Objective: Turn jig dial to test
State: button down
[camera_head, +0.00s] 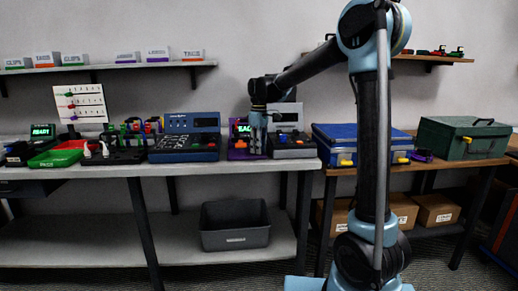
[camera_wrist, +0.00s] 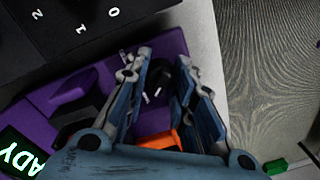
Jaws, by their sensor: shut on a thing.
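The purple jig (camera_head: 236,154) stands on the bench under my gripper, with a green-lit screen on it. In the wrist view the purple jig (camera_wrist: 40,122) fills the middle, and its screen (camera_wrist: 22,155) shows part of a word ending in "ADY". A black dial (camera_wrist: 158,82) with white marks sits on the jig between my fingers. My gripper (camera_wrist: 165,66) is shut on the dial, one finger on each side; the fingers hide part of it. An orange part (camera_wrist: 160,140) lies between the finger bases. My gripper (camera_head: 258,130) also shows in the head view.
A dark box (camera_wrist: 62,32) printed with 0, 1 and 2 is close beside the jig in the wrist view. In the head view, a blue-and-black device (camera_head: 184,143) stands left and a dark device (camera_head: 291,146) right. A grey bin (camera_head: 235,238) is on the lower shelf.

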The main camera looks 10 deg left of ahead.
jog(key=shift+w+m, duration=0.1)
jog(key=shift+m, duration=0.3)
jog(key=m, duration=0.8)
jog(key=shift+d, duration=0.1)
jog(key=m, duration=0.5)
jog(key=shift+t, duration=0.3)
jog(key=shift+m, duration=2)
jog(key=c, duration=1.3)
grip_release()
jog(key=shift+c, duration=0.2)
